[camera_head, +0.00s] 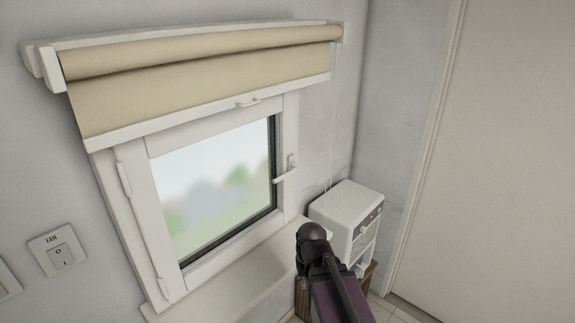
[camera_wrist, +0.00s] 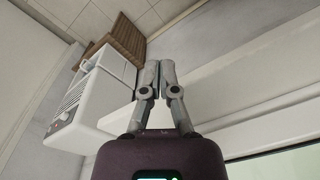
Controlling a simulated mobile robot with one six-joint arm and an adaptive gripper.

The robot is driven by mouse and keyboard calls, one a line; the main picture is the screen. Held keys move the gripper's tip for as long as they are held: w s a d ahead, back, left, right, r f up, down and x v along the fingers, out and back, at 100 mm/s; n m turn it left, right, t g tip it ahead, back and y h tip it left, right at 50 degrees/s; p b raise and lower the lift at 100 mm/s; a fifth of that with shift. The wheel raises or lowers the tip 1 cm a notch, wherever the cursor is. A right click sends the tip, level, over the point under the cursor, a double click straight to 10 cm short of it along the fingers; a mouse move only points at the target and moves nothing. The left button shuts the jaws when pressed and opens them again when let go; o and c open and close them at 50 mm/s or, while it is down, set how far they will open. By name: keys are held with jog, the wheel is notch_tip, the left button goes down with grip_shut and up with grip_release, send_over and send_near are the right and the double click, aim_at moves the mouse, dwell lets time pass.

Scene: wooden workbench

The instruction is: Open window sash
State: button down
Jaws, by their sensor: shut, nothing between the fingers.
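The window sash (camera_head: 222,185) is a white frame around a pane, set in a white window frame on the left wall. Hinges show on its left side. A white lever handle (camera_head: 286,176) on its right side lies roughly level, pointing left. The sash looks flush with the frame. My gripper (camera_wrist: 160,64) is shut and empty, its fingertips together in the wrist view. The handle does not show there. In the head view my arm is below and right of the handle, apart from it, and the fingers cannot be made out.
A white heater-like box (camera_head: 347,221) stands on a wooden stand (camera_head: 302,298) right of the sill (camera_head: 240,278), close to my arm; the box (camera_wrist: 97,95) also shows in the wrist view. A beige blind (camera_head: 200,85) is rolled above the window, with a cord hanging at right.

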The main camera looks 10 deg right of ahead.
jog(key=w+r+n+t+y+p, duration=0.3)
jog(key=w+r+n+t+p, duration=0.1)
jog(key=w+r+p, duration=1.15)
jog(key=n+t+y+p, duration=0.2)
jog(key=n+t+p, duration=0.1)
jog(key=p, duration=0.6)
send_near(281, 172)
jog(key=v, duration=0.4)
jog(key=shift+r, duration=0.25)
jog(key=shift+a+f+b, duration=0.1)
jog(key=shift+f+b, duration=0.05)
jog(key=shift+b, duration=0.25)
jog(key=b+x, duration=0.6)
jog(key=x, duration=0.2)
jog(key=shift+w+f, duration=0.1)
jog(key=shift+f, duration=0.15)
jog(key=shift+w+a+f+b, duration=0.2)
jog(key=shift+w+f+b, duration=0.2)
jog(key=shift+f+b, duration=0.1)
jog(key=shift+r, duration=0.1)
